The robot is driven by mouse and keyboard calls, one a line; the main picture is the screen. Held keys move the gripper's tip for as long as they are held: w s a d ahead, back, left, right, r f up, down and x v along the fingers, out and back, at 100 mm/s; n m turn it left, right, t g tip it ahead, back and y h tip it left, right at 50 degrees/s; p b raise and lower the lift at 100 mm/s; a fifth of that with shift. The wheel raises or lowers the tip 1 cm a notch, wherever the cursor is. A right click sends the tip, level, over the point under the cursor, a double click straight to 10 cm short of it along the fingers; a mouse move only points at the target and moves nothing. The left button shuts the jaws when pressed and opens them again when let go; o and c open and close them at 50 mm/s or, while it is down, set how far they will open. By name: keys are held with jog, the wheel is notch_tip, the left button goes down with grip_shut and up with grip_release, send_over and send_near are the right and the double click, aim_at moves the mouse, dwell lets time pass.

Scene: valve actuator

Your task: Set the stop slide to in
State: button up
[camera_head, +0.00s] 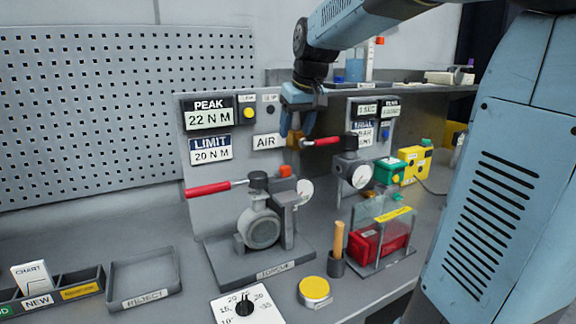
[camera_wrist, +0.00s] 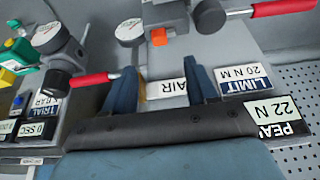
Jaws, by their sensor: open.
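My gripper (camera_head: 296,133) is open in front of the upright grey panel, beside the AIR label (camera_head: 267,141). In the wrist view its two blue fingers (camera_wrist: 163,82) are apart, with the AIR label (camera_wrist: 166,88) seen between them. A small brass-yellow part (camera_head: 295,142) shows by the fingertips, and partly behind one finger in the wrist view (camera_wrist: 142,90); I cannot tell whether they touch. An orange block (camera_head: 286,171) sits on the torque stand below, also seen in the wrist view (camera_wrist: 159,37). No part is legibly marked as the stop slide.
Red-handled levers stick out at the left (camera_head: 208,189) and right (camera_head: 322,142) of the stand. Round gauges (camera_head: 361,176), a clear guard over a red block (camera_head: 380,240), a yellow disc (camera_head: 314,290) and a dial plate (camera_head: 246,309) stand nearby. The REJECT tray (camera_head: 143,300) looks empty.

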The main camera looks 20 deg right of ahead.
aim_at(285, 166)
jog(key=x, duration=1.4)
jog(key=shift+w+r, duration=0.1)
jog(key=shift+w, duration=0.35)
grip_shut()
